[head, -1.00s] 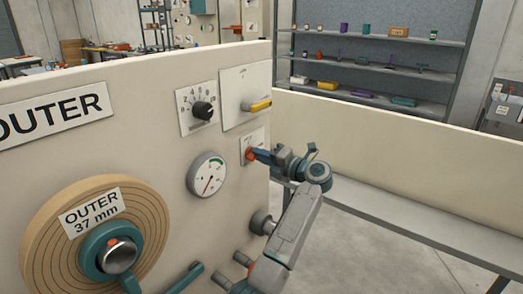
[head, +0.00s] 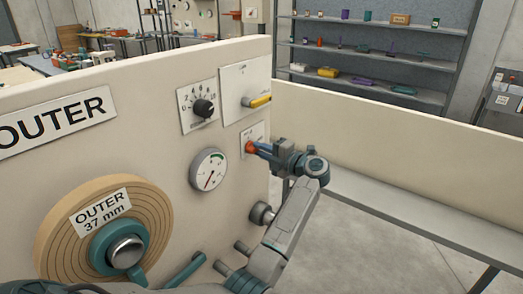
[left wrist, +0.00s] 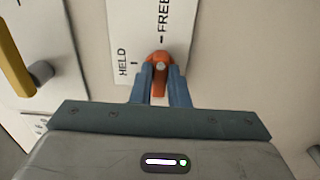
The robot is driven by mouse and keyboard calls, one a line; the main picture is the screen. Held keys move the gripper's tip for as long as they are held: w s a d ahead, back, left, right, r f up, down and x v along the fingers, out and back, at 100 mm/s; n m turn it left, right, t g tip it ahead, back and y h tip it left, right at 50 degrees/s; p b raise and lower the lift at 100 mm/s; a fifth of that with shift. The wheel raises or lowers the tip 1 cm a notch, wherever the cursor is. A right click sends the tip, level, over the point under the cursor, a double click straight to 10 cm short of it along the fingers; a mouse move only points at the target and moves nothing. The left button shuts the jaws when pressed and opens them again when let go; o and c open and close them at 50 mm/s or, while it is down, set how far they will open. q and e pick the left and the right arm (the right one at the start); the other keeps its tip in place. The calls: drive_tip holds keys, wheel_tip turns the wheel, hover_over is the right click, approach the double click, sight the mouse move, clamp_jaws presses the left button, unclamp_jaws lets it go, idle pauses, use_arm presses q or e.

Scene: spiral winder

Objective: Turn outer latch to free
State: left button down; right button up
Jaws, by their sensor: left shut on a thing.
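The outer latch is a small orange-red lever (head: 250,147) on a white plate at the right end of the cream panel. In the left wrist view the latch (left wrist: 160,62) sits beside the HELD and FREE marks. Its rounded top lies close below the FREE tick, and the HELD tick is to its left. My left gripper (head: 259,149) reaches it from the right. In the left wrist view its blue fingers (left wrist: 161,88) are shut on the latch, one on each side. The fingers hide part of the lever. My right gripper is not in view.
A yellow-handled switch (head: 258,101) and a black dial knob (head: 203,107) sit above the latch. A round gauge (head: 208,170) is to its left. The OUTER 37 mm spool (head: 152,205) is lower left. Open floor (head: 350,245) lies right of my arm.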

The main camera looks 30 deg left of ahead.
use_arm(q)
drive_tip(key=c, duration=1.4)
unclamp_jaws()
drive_tip(key=shift+d, duration=0.1)
drive_tip(key=d+b, duration=0.3)
drive_tip(key=d, duration=0.7)
drive_tip(key=shift+s+d+b, duration=0.3)
drive_tip(key=shift+s+b, duration=0.05)
drive_tip(key=shift+b, duration=0.05)
drive_tip(key=shift+f, duration=0.1)
